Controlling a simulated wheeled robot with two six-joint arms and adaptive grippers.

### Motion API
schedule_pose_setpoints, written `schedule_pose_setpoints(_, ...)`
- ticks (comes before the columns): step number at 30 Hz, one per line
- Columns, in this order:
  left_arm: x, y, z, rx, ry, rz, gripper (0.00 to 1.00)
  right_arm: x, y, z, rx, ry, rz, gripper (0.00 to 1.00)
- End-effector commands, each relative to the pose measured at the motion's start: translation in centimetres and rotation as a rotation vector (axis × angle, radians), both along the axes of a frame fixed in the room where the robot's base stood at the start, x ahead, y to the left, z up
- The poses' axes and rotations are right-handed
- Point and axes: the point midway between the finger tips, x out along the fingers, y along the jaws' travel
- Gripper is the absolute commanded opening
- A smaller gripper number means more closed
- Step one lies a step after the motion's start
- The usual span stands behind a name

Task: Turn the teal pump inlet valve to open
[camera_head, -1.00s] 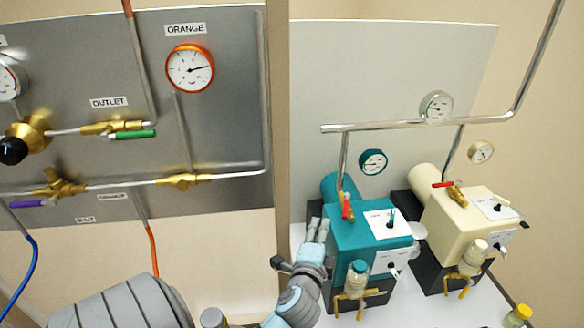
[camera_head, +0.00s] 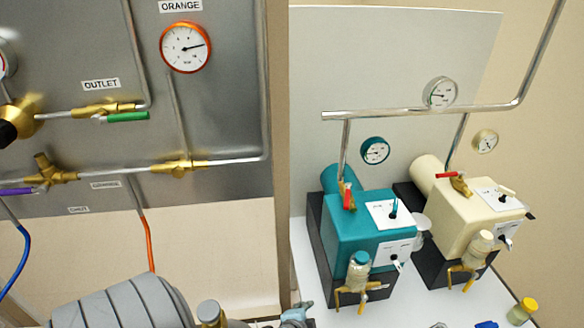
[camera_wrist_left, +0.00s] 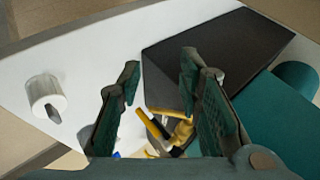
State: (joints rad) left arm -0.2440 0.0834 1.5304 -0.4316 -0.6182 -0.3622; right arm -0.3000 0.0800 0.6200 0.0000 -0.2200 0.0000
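The teal pump (camera_head: 362,232) stands on a black base on the white bench. Its inlet valve (camera_head: 348,197), brass with a red handle, sits at the foot of a vertical pipe behind the pump's top. The red handle looks upright, roughly in line with the pipe. My left gripper (camera_head: 296,312) is at the bottom edge of the head view, in front of and below the pump, clear of the valve. In the left wrist view my left gripper (camera_wrist_left: 160,100) is open and empty, with the teal pump (camera_wrist_left: 275,115) at the right. My right gripper is not in view.
A cream pump (camera_head: 475,215) stands to the right; its red handle lies across its pipe. A brass fitting with a bottle (camera_head: 357,276) sticks out at the teal pump's front. A vertical post (camera_head: 278,150) separates the grey valve panel (camera_head: 225,110) from the pumps.

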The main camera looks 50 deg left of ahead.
Motion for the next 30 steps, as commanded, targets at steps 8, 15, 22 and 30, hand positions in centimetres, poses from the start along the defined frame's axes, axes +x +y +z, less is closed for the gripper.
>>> schedule_pose_setpoints(8,-4.4,-0.9,-6.3,-0.13,0.098,0.079,0.32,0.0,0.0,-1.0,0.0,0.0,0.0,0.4)
schedule_pose_setpoints(15,-6.3,-1.2,-8.3,-0.179,0.133,0.116,0.32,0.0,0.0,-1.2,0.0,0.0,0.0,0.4)
schedule_pose_setpoints(22,-6.4,-1.2,-8.4,-0.182,0.135,0.119,0.32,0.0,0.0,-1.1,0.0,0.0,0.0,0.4)
schedule_pose_setpoints(30,-17.3,-3.0,-16.9,-0.438,0.266,0.38,0.0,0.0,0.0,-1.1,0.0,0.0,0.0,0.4)
